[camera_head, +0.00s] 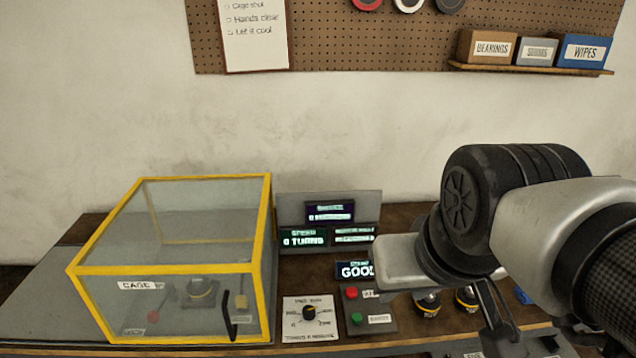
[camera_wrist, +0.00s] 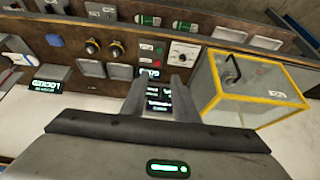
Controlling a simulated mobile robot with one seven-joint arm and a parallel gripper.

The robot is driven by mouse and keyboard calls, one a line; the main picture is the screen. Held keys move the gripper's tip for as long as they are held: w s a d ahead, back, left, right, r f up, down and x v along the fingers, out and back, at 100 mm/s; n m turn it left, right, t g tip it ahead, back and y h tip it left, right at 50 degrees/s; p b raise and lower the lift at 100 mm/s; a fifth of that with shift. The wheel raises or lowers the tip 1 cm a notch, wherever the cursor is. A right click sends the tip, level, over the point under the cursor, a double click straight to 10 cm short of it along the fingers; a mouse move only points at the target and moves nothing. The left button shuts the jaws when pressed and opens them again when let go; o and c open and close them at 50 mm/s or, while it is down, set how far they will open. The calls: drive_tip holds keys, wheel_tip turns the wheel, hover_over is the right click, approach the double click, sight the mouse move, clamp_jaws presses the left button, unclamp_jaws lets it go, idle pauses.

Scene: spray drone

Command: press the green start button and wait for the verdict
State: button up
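The green start button (camera_head: 356,318) sits on a small grey box below a red button (camera_head: 351,293), right of the dial; nothing touches it in the head view. My gripper (camera_wrist: 157,84) is open and empty in the wrist view. Its two fingers stand apart over the bench, with lit displays showing between them. In the head view my arm covers the right of the bench. The yellow-framed clear cage (camera_head: 262,285) is shut over a small device (camera_head: 201,292).
A dial panel (camera_head: 309,330) stands between the cage and the button box. Lit displays (camera_head: 303,238) behind it read "0 TURNS". Labelled boxes (camera_head: 491,48) sit on a wall shelf. A checklist (camera_head: 254,35) hangs on the pegboard.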

clamp_jaws()
idle(1.4)
